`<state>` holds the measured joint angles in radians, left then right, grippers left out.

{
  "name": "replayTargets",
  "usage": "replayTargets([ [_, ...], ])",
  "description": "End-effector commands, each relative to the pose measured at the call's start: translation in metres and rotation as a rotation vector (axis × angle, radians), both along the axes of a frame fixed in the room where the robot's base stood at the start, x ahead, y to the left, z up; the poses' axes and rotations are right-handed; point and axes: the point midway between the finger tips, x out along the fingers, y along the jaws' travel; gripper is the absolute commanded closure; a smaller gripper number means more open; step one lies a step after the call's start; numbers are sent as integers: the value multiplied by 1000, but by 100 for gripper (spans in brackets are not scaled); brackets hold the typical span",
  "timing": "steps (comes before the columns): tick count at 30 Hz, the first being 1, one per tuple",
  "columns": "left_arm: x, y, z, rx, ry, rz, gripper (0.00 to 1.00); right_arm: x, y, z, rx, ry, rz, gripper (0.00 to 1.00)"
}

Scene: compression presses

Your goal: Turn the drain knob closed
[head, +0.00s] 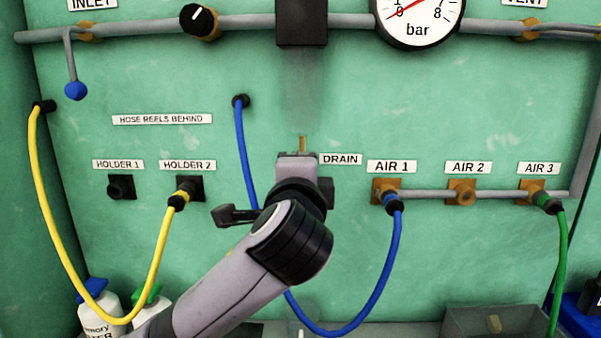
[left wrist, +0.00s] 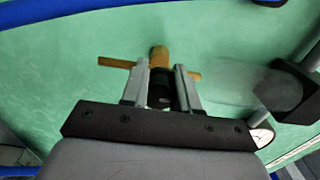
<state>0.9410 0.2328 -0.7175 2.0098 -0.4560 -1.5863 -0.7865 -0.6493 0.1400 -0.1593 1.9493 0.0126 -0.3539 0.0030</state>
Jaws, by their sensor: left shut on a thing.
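The drain knob (left wrist: 161,95) is a dark cylinder on a brass fitting (left wrist: 159,57) in the left wrist view. My left gripper (left wrist: 165,84) has its two grey fingers on either side of the knob and is shut on it. In the head view my left gripper (head: 298,168) is at the wall, just left of the DRAIN label (head: 340,159). Its wrist hides the knob there, and only a brass stub (head: 302,143) shows above it. I cannot read the knob's angle. My right gripper is not in view.
A blue hose (head: 378,275) hangs from AIR 1 and passes behind my left arm. A yellow hose (head: 37,190) runs to HOLDER 2, and a green hose (head: 561,260) hangs from AIR 3. A gauge (head: 418,15) and black knob (head: 198,20) sit above. Bottles (head: 97,308) stand lower left.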

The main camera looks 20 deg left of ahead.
Motion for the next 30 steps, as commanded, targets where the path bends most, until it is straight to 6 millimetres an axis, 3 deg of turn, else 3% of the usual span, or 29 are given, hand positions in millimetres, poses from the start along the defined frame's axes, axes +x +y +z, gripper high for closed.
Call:
replayTargets([
  [12,0,2,0,-10,-4,4,100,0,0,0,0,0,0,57],
  [13,0,1,0,-10,-4,4,61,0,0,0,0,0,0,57],
  [15,0,1,0,-9,-4,4,45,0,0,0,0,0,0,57],
  [25,-3,-1,0,-7,-2,0,45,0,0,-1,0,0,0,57],
  [30,-23,-7,-1,-9,-4,-3,45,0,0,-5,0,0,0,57],
])
